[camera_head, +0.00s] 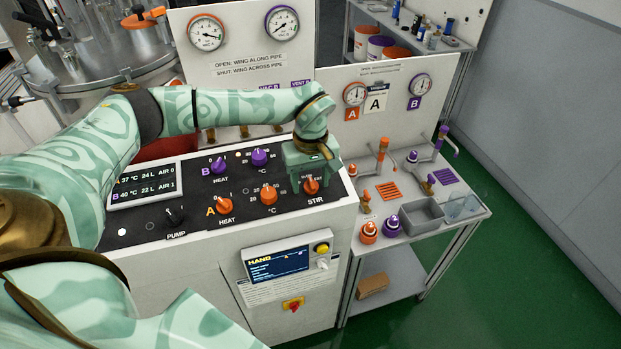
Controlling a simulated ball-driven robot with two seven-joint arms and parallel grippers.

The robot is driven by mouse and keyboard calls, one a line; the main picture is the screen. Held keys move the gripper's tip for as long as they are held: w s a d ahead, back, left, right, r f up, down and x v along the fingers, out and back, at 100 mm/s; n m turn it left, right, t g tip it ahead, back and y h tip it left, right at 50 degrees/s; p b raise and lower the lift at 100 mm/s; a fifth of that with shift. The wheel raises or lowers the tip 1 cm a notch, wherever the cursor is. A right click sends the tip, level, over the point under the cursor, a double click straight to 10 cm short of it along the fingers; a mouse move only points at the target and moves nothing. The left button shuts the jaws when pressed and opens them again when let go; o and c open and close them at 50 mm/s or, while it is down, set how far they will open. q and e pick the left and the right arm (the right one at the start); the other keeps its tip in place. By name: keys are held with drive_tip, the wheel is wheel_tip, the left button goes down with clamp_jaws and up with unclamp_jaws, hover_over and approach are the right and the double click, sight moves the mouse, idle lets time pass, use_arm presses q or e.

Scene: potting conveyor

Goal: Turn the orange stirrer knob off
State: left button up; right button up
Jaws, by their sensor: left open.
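The orange stirrer knob (311,185) sits above the STIR label at the right end of the black control panel. My left gripper (306,184) is directly over it, pointing down, with its green fingers around the knob's sides. It is open, and whether a finger touches the knob cannot be told. The body of the gripper hides the area behind the knob, and the knob's scale marks are partly covered. My right gripper is not in view.
Other knobs are close by: orange °C (268,195), orange HEAT (224,206), purple °C (260,157) and purple HEAT (219,165). A display (146,186) is at the panel's left. A side table (415,238) with taps and a grey bin (421,216) stands right.

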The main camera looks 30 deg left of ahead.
use_arm(q)
drive_tip(key=shift+w+f, duration=0.1)
drive_tip(key=shift+w, duration=0.2)
drive_tip(key=shift+s, duration=0.1)
drive_tip(key=c, duration=1)
drive_tip(key=shift+o, duration=0.2)
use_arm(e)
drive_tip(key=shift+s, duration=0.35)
use_arm(q)
drive_tip(key=shift+n, duration=0.3)
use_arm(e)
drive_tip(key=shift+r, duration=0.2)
use_arm(q)
drive_tip(key=n+p, duration=0.1)
drive_tip(key=n, duration=0.1)
drive_tip(key=shift+n+p, duration=0.3)
drive_tip(key=shift+p, duration=0.05)
drive_tip(key=n+t+p, duration=0.1)
drive_tip(key=n, duration=0.4)
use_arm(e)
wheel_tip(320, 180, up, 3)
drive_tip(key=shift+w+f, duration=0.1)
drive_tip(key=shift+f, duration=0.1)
use_arm(q)
drive_tip(key=shift+n+t, duration=0.3)
